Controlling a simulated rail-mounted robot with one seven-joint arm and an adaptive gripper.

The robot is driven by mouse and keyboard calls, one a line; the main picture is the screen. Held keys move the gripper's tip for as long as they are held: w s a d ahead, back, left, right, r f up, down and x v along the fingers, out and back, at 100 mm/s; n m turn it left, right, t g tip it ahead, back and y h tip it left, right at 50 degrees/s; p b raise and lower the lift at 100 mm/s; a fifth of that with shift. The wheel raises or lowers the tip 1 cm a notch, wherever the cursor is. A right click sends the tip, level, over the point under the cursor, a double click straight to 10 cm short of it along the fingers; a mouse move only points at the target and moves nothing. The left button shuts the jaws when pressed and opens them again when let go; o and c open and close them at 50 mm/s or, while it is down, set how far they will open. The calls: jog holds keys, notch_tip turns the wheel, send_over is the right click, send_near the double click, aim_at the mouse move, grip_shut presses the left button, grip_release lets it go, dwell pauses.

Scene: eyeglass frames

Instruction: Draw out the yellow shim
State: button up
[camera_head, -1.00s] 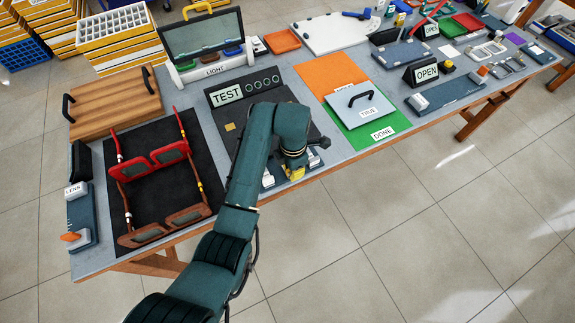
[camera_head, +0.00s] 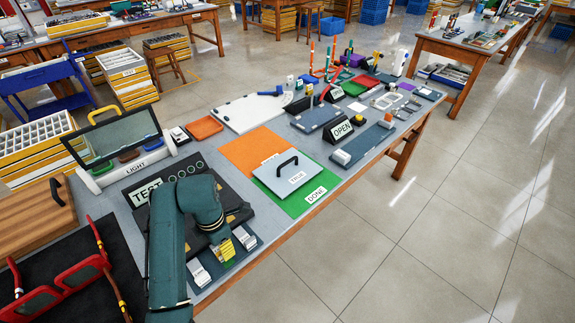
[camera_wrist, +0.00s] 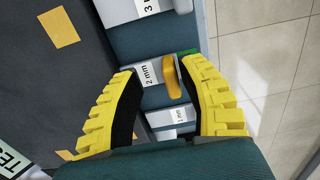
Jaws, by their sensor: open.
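The yellow shim (camera_wrist: 172,77) shows in the wrist view as a rounded yellow tab beside the "2 mm" label (camera_wrist: 149,75) on a blue-grey holder (camera_wrist: 142,38). My gripper (camera_wrist: 158,78) has yellow ribbed fingers with dark inner pads. It is open, with a finger on either side of the shim and label; the right finger is nearer the shim. I cannot tell whether that finger touches it. In the head view my gripper (camera_head: 226,252) is over the holder (camera_head: 252,245) at the table's front edge, and my arm hides part of it.
The "1 mm" label (camera_wrist: 176,115) lies near the fingers, and "3 mm" (camera_wrist: 148,6) is at the top. A dark TEST board (camera_head: 165,185) lies behind the holder. A grey TRUE lid (camera_head: 290,180) with a handle sits right, on a green DONE mat (camera_head: 318,185). Floor is beyond the edge.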

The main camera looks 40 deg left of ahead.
notch_tip(320, 180, up, 16)
jog(key=p, duration=1.3)
jog(key=w+d+r+m+t+y+p, duration=0.1)
jog(key=w+r+m, duration=0.4)
jog(key=m, duration=0.8)
jog(key=w+d+r+m+t+y+p, duration=0.2)
jog(key=w+d+r+m+p, duration=0.2)
jog(key=m, duration=0.9)
notch_tip(320, 180, up, 2)
jog(key=shift+w+d+r+p, duration=0.15)
jog(key=shift+w+d+p, duration=0.15)
jog(key=shift+w+p, duration=0.4)
